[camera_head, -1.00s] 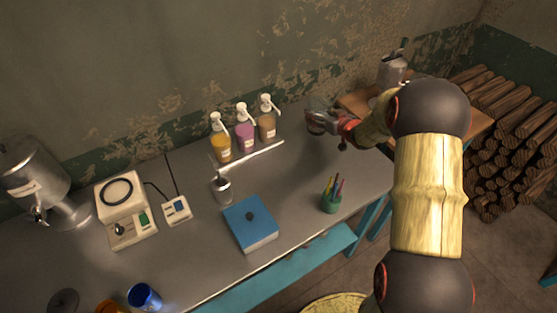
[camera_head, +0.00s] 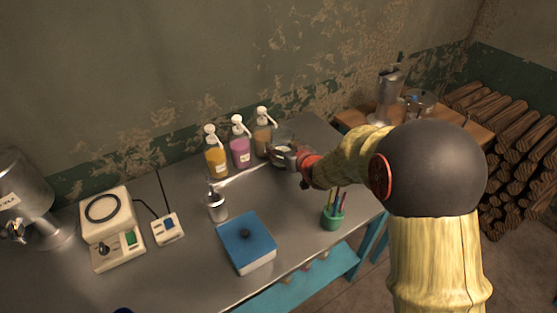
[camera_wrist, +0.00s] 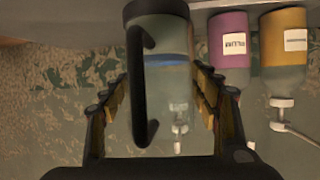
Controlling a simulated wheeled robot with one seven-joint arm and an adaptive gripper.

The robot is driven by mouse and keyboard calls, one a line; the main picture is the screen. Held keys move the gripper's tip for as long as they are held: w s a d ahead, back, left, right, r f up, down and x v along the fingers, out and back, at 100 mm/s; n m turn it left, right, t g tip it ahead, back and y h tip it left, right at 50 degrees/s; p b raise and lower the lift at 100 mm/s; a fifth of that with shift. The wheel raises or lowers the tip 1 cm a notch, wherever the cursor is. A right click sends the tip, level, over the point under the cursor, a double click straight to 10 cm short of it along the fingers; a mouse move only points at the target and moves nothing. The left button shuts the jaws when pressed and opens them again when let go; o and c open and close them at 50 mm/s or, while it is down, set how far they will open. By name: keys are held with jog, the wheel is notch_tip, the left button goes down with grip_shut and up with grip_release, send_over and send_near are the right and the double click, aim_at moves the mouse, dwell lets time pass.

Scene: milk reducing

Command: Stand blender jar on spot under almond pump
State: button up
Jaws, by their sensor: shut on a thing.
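The blender jar (camera_wrist: 170,65), clear with a dark base and black handle, fills the middle of the wrist view between both fingers. My gripper (camera_wrist: 160,100) is shut on it. In the head view my gripper (camera_head: 290,156) holds the jar (camera_head: 281,149) beside the brown pump bottle (camera_head: 262,138), at the right end of the pump row. A pump nozzle shows through the jar in the wrist view. I cannot tell which pump is almond, nor whether the jar touches the table. The spot under the pump is not clearly visible.
Purple (camera_head: 240,152) and orange (camera_head: 215,162) pump bottles stand left of the brown one. A metal cup (camera_head: 215,207), blue box (camera_head: 246,242), green pen holder (camera_head: 333,218) and scale (camera_head: 112,230) share the grey table (camera_head: 185,270). A wooden side table (camera_head: 352,118) stands right.

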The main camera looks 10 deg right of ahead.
jog(key=shift+s+a, duration=0.1)
jog(key=shift+a, duration=0.4)
jog(key=shift+s+a+f+b, duration=0.1)
jog(key=shift+a+f+b, duration=0.05)
jog(key=shift+f+b, duration=0.65)
jog(key=shift+s+a+f+b, duration=0.1)
jog(key=shift+f+b, duration=0.4)
jog(key=shift+f, duration=0.55)
jog(key=o, duration=1.4)
jog(key=shift+o, duration=0.3)
